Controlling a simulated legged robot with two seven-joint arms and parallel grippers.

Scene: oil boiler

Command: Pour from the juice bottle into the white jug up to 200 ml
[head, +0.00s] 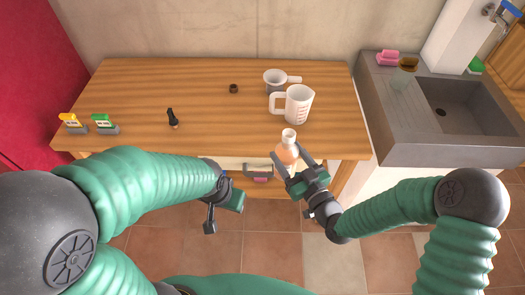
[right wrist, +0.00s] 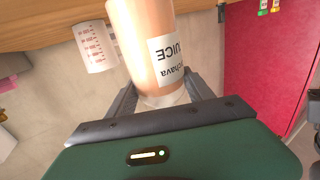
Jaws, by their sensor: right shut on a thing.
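The juice bottle (head: 287,152) holds orange-pink liquid and has a pale neck. My right gripper (head: 292,162) is shut on it at the table's front edge, and the bottle looks roughly upright. In the right wrist view the bottle (right wrist: 138,35) stands between the fingers (right wrist: 162,92), its white JUICE label upside down in the picture. The white jug (head: 298,105) with red markings stands on the table just beyond the bottle, apart from it. It also shows in the right wrist view (right wrist: 96,45); its inside level cannot be read. My left gripper (head: 222,212) hangs in front of the table, its jaws unclear.
A smaller grey-white cup with a handle (head: 275,80) stands behind the jug. A small dark cap (head: 233,88), a black object (head: 172,118) and yellow (head: 72,123) and green (head: 104,124) packs are on the wooden table (head: 190,80). A stone sink (head: 450,110) is at right.

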